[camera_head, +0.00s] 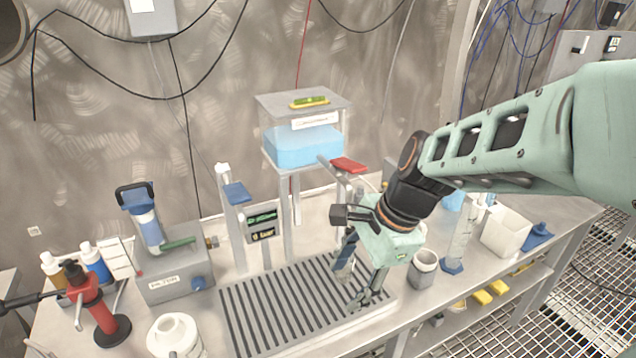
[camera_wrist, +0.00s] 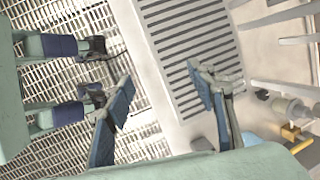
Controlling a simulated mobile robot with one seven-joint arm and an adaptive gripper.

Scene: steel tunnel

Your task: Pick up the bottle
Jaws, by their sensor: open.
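Several bottles show in the head view. An amber bottle (camera_head: 53,270) and a bottle with a blue body (camera_head: 97,264) stand at the far left. I cannot tell which one the task means. My gripper (camera_head: 350,284) points down over the right end of the slatted grate (camera_head: 285,308), well to the right of these bottles. In the wrist view, my gripper (camera_wrist: 160,88) has its fingers spread, with only grate and bench edge showing between them. No bottle is clearly recognisable there.
A tank of blue liquid (camera_head: 302,145) stands behind the grate. A red dispenser (camera_head: 99,312) and a grey box (camera_head: 174,282) are left. A small grey cup (camera_head: 423,269), a clear cylinder (camera_head: 459,247) and a white container (camera_head: 507,233) are right of my gripper.

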